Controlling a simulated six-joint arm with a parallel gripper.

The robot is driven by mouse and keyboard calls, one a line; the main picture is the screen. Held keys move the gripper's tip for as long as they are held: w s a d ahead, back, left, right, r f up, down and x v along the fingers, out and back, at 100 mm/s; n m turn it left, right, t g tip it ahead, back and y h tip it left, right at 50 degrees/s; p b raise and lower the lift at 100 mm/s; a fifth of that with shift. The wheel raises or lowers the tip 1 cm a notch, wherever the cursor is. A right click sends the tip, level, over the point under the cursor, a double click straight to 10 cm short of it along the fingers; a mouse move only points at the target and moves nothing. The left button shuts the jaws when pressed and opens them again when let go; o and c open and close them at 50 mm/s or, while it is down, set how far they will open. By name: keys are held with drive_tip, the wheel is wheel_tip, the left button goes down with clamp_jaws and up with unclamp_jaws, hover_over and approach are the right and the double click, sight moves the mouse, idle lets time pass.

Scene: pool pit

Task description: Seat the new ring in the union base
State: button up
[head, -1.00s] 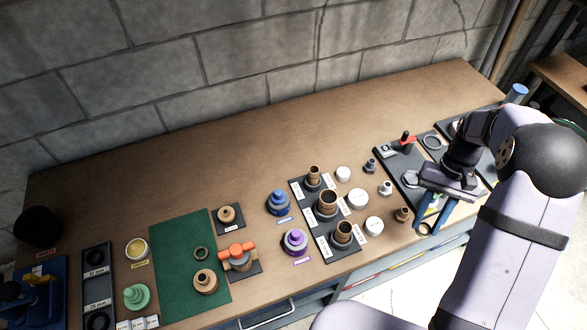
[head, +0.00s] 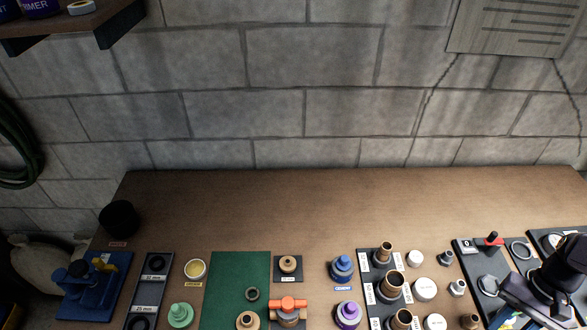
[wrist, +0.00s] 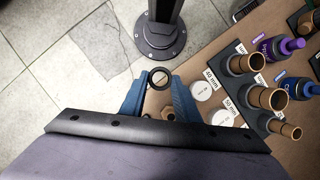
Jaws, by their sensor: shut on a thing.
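In the wrist view my gripper (wrist: 159,92) has its two blue fingers closed on a dark ring (wrist: 159,87), held at the fingertips above the bench front edge. In the head view only the wrist end of my arm shows at the lower right; the fingertips are out of frame. A tan, round fitting that looks like the union base (head: 247,320) stands on the green mat (head: 236,270), cut by the bottom edge. Another dark ring (head: 252,294) lies flat on the mat just behind it. My gripper is far to the right of the mat.
A black tray (head: 149,292) labelled 32 mm and 25 mm holds dark rings. A valve with an orange handle (head: 288,304), blue (head: 342,268) and purple (head: 347,314) bottles and upright pipe fittings (head: 391,287) stand between mat and gripper. The bench's back strip is clear.

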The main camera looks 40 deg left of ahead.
drive_tip(key=s+a+m+y+p, duration=0.1)
drive_tip(key=s+a+m, duration=0.1)
drive_tip(key=a, duration=1.1)
drive_tip(key=s+a+m+y+p, duration=0.1)
drive_tip(key=a+m, duration=0.3)
drive_tip(key=a, duration=0.9)
drive_tip(key=s+a+m+t+y+p, duration=0.1)
drive_tip(key=s+a+m, duration=0.2)
drive_tip(key=a, duration=1.1)
drive_tip(key=s+a+m+t+y, duration=0.1)
drive_tip(key=s+a+m, duration=0.2)
drive_tip(key=s+a, duration=0.4)
drive_tip(key=a, duration=0.2)
drive_tip(key=shift+a+p, duration=0.4)
drive_tip(key=shift+f, duration=0.15)
drive_tip(key=shift+f+b, duration=2.1)
drive_tip(key=shift+f, duration=0.2)
drive_tip(key=shift+p, duration=0.45)
